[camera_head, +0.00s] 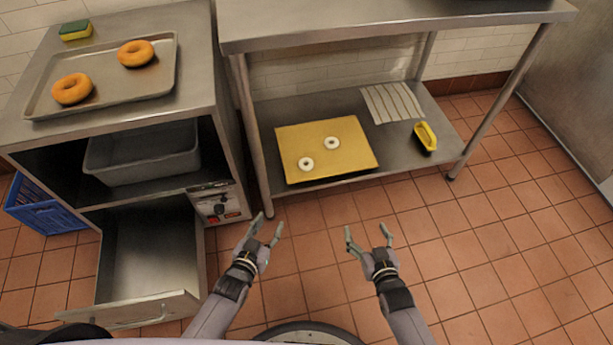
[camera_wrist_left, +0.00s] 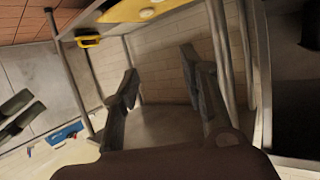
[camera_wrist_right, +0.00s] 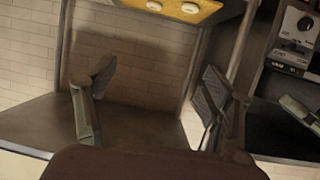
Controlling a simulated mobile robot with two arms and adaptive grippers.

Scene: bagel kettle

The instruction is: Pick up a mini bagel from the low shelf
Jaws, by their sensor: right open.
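Two small pale mini bagels lie on a yellow board (camera_head: 350,158) on the low shelf (camera_head: 290,108). One mini bagel (camera_head: 306,164) is nearer the front left, the other mini bagel (camera_head: 332,143) is further back and right. In the right wrist view both bagels show at the top edge, one of them here (camera_wrist_right: 189,8). My left gripper (camera_head: 266,229) is open and empty, in front of the shelf and to the left of the board. My right gripper (camera_head: 367,238) is open and empty, in front of the shelf. Both are apart from the bagels.
A striped cloth (camera_head: 392,103) and a yellow-and-black item (camera_head: 425,137) lie on the shelf's right. The steel tabletop (camera_head: 390,18) overhangs the shelf. At left, a cabinet holds a tray (camera_head: 108,88) with two orange bagels; its drawer (camera_head: 150,250) is open. Floor in front is clear.

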